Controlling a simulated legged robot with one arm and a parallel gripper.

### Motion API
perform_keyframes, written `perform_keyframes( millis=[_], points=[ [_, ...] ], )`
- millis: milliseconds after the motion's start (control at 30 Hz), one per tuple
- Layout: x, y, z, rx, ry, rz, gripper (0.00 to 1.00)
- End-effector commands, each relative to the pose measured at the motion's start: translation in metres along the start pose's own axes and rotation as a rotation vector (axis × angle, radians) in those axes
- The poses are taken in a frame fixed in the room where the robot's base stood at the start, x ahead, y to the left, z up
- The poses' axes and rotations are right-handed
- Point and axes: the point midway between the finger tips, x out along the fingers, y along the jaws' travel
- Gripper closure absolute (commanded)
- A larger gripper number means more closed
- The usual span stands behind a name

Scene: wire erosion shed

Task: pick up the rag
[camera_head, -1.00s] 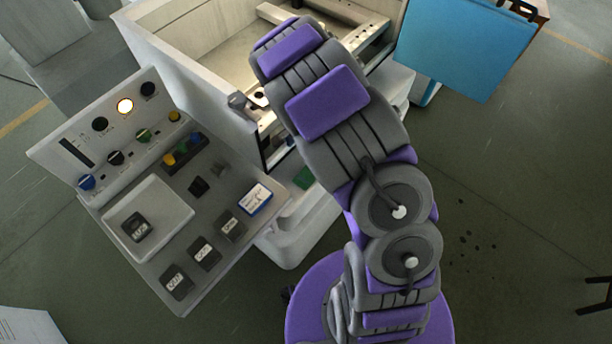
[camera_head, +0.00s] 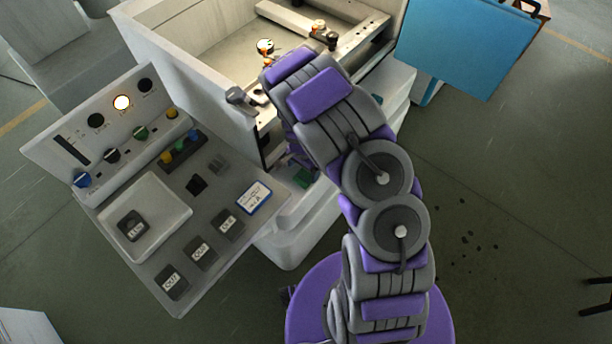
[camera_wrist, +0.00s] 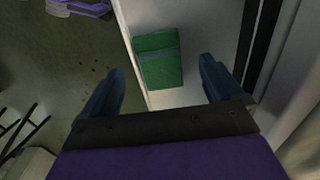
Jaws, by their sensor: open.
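A green folded piece with a paler band, which looks like the rag (camera_wrist: 158,60), lies on a pale ledge of the machine in the wrist view. In the head view my gripper is mostly hidden behind my own arm.
A control panel (camera_head: 215,223) with knobs and buttons stands left of the arm. The machine's open tank (camera_head: 181,66) is behind it. A blue panel (camera_head: 467,45) is at upper right. Dark floor (camera_head: 500,190) on the right is largely clear.

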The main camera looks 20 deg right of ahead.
Motion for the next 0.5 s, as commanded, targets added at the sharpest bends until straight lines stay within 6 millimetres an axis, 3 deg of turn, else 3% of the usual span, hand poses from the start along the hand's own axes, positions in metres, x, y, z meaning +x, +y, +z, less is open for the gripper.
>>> perform_keyframes(
  millis=[267,500],
  points=[
    [0.040,0.001,0.004,0.000,0.001,0.000,0.06],
    [0.043,0.001,0.004,0.000,0.002,-0.001,0.06]
  ],
)
